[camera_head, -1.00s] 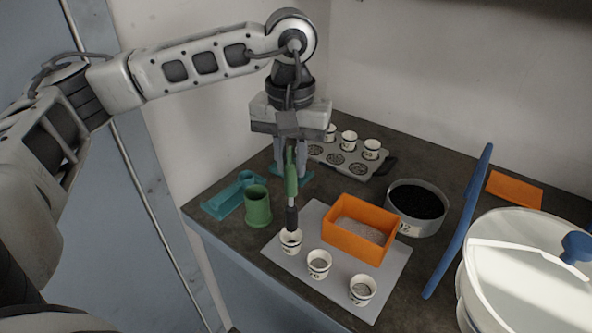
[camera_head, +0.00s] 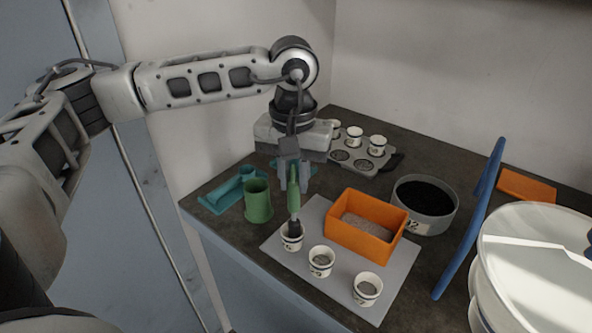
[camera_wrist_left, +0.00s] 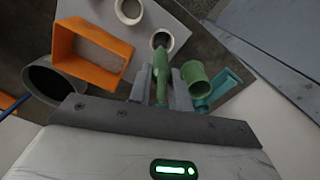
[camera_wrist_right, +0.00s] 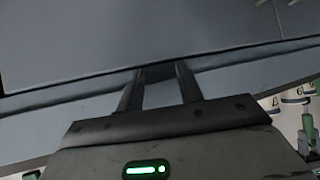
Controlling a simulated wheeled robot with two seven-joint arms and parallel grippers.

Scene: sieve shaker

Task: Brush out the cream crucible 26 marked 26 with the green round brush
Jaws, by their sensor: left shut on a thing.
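My left gripper (camera_head: 293,182) is shut on the green round brush (camera_head: 294,195), which hangs upright with its dark bristle head down. The bristles are inside the mouth of the back-left cream crucible (camera_head: 291,241) on the grey mat. The left wrist view also shows the brush (camera_wrist_left: 161,68) over that crucible (camera_wrist_left: 162,38). Two more cream crucibles, a middle one (camera_head: 321,262) and a front one (camera_head: 367,289), stand on the mat with grey contents. The numbers are too small to read surely. My right gripper (camera_wrist_right: 160,72) is open and empty, away from these crucibles.
An orange box (camera_head: 365,225) with grey grains stands on the mat (camera_head: 335,292). A green cup (camera_head: 258,201) and teal holder (camera_head: 226,194) are left. A crucible rack (camera_head: 361,160) is behind. A dark-filled sieve (camera_head: 425,205), blue bar (camera_head: 470,222) and white drum (camera_head: 535,270) are right.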

